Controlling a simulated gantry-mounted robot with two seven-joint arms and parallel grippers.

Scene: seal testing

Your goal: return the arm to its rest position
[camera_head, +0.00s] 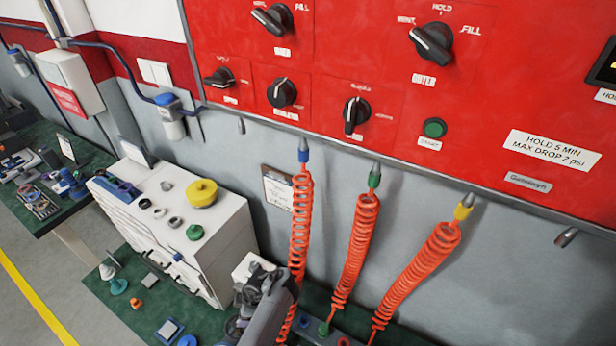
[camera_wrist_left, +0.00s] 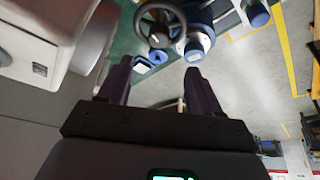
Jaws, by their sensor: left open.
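In the left wrist view my left gripper (camera_wrist_left: 160,68) is open. Its two dark fingers stand apart with nothing held between them. Beyond the fingertips are a grey handwheel (camera_wrist_left: 161,24) and a blue-and-grey cylindrical part (camera_wrist_left: 198,38), both apart from the fingers as far as I can tell. In the head view a dark grey piece of my arm (camera_head: 268,305) shows at the bottom centre, in front of the bench; its fingers cannot be made out there. My right gripper is in neither view.
A red panel (camera_head: 480,110) with black knobs fills the upper right. Orange coiled hoses (camera_head: 300,225) hang below it to the green bench. A white cabinet (camera_head: 225,245) with small parts on top stands left of my arm. Grey floor (camera_head: 30,255) lies at lower left.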

